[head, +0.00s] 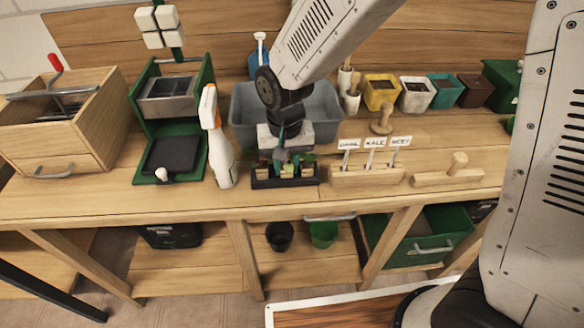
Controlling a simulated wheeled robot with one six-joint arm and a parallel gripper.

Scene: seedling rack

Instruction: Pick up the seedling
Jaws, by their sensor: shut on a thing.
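A small black seedling tray (262,183) stands near the front edge of the wooden bench. Several small seedlings in coloured plugs (305,168) show in it, green on top. My gripper (284,154) points down over the tray's middle, from the arm reaching in at the upper right. It is shut on a seedling at the tray; its fingers and the arm's end hide most of that plant. I cannot tell whether the held seedling is clear of the tray.
A white spray bottle (220,155) with an orange head stands close on the left. A grey bin (245,108) is behind the gripper. A wooden block with label stakes (365,176) is on the right. Small pots (381,95) line the back. Bare bench lies in front.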

